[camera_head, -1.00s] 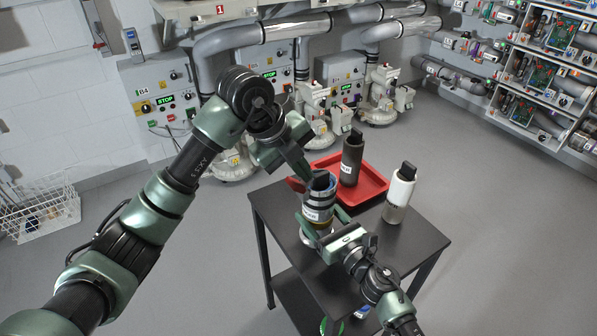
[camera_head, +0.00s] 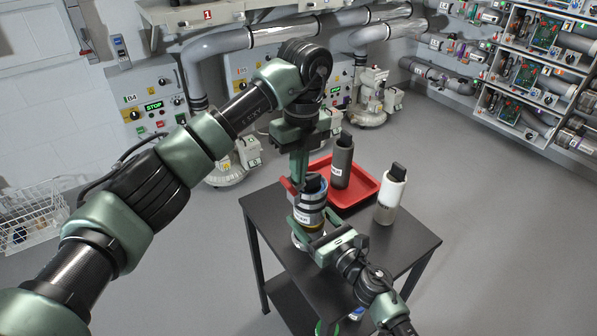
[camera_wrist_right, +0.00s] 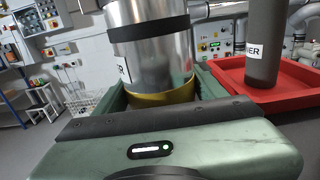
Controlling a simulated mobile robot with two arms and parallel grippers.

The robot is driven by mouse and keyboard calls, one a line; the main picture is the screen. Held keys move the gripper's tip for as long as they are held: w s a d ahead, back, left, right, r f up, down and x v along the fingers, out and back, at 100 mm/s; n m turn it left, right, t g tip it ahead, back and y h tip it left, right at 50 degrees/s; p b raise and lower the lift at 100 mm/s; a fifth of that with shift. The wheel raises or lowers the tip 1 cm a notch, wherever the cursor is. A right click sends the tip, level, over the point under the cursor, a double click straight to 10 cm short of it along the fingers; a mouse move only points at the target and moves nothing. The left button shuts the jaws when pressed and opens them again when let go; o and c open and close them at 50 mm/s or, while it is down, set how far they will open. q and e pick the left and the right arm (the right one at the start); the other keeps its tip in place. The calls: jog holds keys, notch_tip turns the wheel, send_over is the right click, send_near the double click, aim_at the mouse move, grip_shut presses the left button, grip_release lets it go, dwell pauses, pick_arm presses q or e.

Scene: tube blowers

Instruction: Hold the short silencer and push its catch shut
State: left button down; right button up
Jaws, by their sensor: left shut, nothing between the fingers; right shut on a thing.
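The short silencer (camera_head: 310,216), a metal cylinder with dark bands and a black top, stands upright at the table's left side. My right gripper (camera_head: 316,232) is shut around its lower part. In the right wrist view, the silencer (camera_wrist_right: 150,55) shows a black band and a yellow ring (camera_wrist_right: 160,96) between the green jaws. A red catch (camera_head: 288,185) sticks out at the silencer's upper left. My left gripper (camera_head: 298,180) is shut and empty, pointing down beside the silencer's top, close to the catch. I cannot tell whether it touches the catch or how far the catch is closed.
A dark grey silencer (camera_head: 342,163) stands in a red tray (camera_head: 365,190) behind. A white-and-metal silencer (camera_head: 391,196) stands on the dark table (camera_head: 400,240) to the right. Pipes and control boxes line the back wall. The table's front right is clear.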

aim_at(285, 182)
pick_arm(q)
jog(key=shift+r, duration=0.1)
jog(key=shift+r, duration=0.75)
notch_tip(285, 182, up, 14)
jog(key=s+a, duration=0.2)
jog(key=shift+a+f, duration=0.25)
jog(key=shift+a, duration=0.05)
jog(key=c, duration=2.1)
grip_release()
jog(key=shift+c, duration=0.2)
